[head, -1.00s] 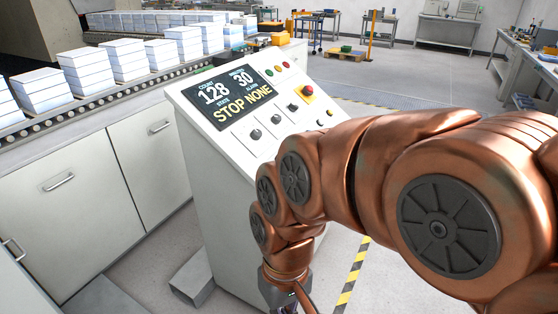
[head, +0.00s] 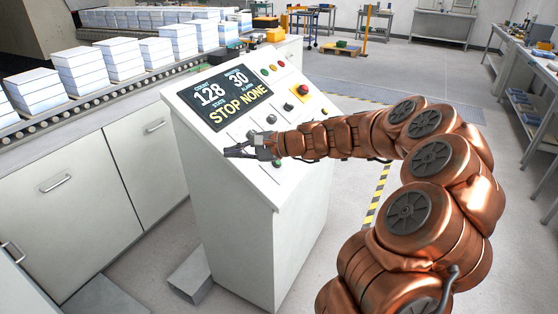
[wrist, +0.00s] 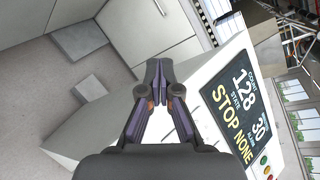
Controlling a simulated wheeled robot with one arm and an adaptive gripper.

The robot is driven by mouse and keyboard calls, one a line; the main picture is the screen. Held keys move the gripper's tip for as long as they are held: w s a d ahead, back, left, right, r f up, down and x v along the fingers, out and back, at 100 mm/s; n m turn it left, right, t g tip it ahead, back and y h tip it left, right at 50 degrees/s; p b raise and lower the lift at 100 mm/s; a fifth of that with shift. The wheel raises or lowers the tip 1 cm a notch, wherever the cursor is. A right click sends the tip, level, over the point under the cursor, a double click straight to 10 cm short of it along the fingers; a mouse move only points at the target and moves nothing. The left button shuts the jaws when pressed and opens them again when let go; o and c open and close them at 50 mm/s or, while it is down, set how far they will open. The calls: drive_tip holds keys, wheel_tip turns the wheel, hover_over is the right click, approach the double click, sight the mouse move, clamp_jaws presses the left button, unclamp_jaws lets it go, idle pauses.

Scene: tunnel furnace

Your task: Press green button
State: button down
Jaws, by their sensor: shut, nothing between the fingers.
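The white control console (head: 232,190) stands in the middle of the head view, with a sloped panel on top. Its display (head: 228,95) reads "STOP NONE", with 128 and 30 above. A green button (head: 277,163) shows just below my arm near the panel's lower edge, partly hidden. My gripper (head: 236,151) is over the panel's lower left part, left of that button, with its fingers pointing left. In the wrist view my gripper (wrist: 158,64) has its fingertips together and empty, with the panel's pale edge behind. The gap to the panel is hard to tell.
A red stop button on a yellow base (head: 302,91) and small coloured lamps (head: 272,69) sit on the panel's upper right. Dark knobs (head: 271,119) lie near my wrist. A conveyor with white stacks (head: 120,60) runs behind left. Open floor lies to the right.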

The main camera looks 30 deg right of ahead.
sight(278, 162)
drive_tip(key=w+d+f+m+t+h, duration=0.1)
drive_tip(key=d+f+m+h, duration=0.1)
drive_tip(key=d, duration=0.5)
drive_tip(key=w+d+f+m+t+h, duration=0.1)
drive_tip(key=d+m, duration=0.3)
drive_tip(key=d, duration=0.4)
drive_tip(key=w+d+f+m+t+h, duration=0.1)
drive_tip(key=d+f+m+t+h, duration=0.1)
drive_tip(key=d, duration=0.6)
drive_tip(key=shift+w+f+m+t+h+p, duration=0.2)
drive_tip(key=shift+f+m+t+h+p, duration=0.1)
drive_tip(key=shift+f+m+t, duration=0.5)
drive_tip(key=shift+d+r, duration=0.1)
drive_tip(key=shift+w+a+f+b, duration=0.45)
drive_tip(key=shift+w+f+b, duration=0.4)
drive_tip(key=shift+f, duration=0.35)
drive_tip(key=shift+w+a+f+b, duration=0.55)
drive_tip(key=shift+f+b, duration=0.35)
drive_tip(key=shift+f, duration=0.3)
drive_tip(key=shift+w+a+f+b, duration=0.35)
drive_tip(key=shift+w+f+b, duration=0.5)
drive_tip(key=shift+f, duration=0.35)
drive_tip(key=shift+w+a+f+b, duration=0.1)
drive_tip(key=shift+a+f+b, duration=0.05)
drive_tip(key=shift+f+b, duration=0.2)
